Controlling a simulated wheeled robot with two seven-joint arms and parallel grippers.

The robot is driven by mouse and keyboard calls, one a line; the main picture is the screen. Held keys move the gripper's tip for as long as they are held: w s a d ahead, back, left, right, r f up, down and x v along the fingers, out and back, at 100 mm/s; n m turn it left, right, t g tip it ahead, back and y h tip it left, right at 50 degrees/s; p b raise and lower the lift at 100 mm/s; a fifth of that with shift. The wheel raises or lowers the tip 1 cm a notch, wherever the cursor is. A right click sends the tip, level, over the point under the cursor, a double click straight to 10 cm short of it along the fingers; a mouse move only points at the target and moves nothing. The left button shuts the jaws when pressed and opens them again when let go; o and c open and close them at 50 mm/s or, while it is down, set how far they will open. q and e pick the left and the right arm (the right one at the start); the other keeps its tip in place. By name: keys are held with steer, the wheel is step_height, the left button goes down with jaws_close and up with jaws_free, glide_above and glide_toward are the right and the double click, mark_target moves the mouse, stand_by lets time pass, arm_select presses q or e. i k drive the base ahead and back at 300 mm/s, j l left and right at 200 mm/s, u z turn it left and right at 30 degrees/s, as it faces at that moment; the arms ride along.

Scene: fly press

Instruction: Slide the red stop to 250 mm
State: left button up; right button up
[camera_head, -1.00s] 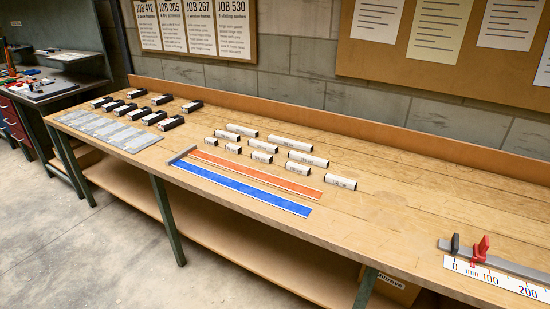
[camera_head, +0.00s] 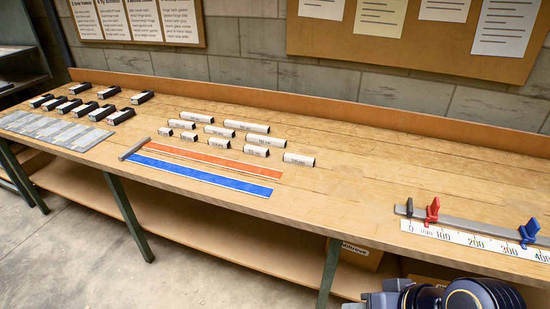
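The red stop (camera_head: 432,210) sits on a grey metal rail (camera_head: 470,228) at the right of the bench. It stands between the 0 and 100 marks of the white mm scale (camera_head: 478,243), nearer the left end of the rail. A blue stop (camera_head: 528,232) stands further right on the same rail, between the 300 and 400 marks. A dark end block (camera_head: 409,206) is at the zero end. Dark blue and black parts of my own arm show at the bottom right, below the scale. I see no gripper fingers there, and nothing touches the red stop.
The wooden bench (camera_head: 340,205) is clear between the white labelled blocks (camera_head: 255,151) and the rail. An orange strip (camera_head: 215,158) and a blue strip (camera_head: 205,175) lie left of centre. Black blocks (camera_head: 121,116) and grey plates (camera_head: 60,130) are at the far left.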

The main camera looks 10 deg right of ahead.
mark_target(432, 211)
steer(key=z, duration=1.65)
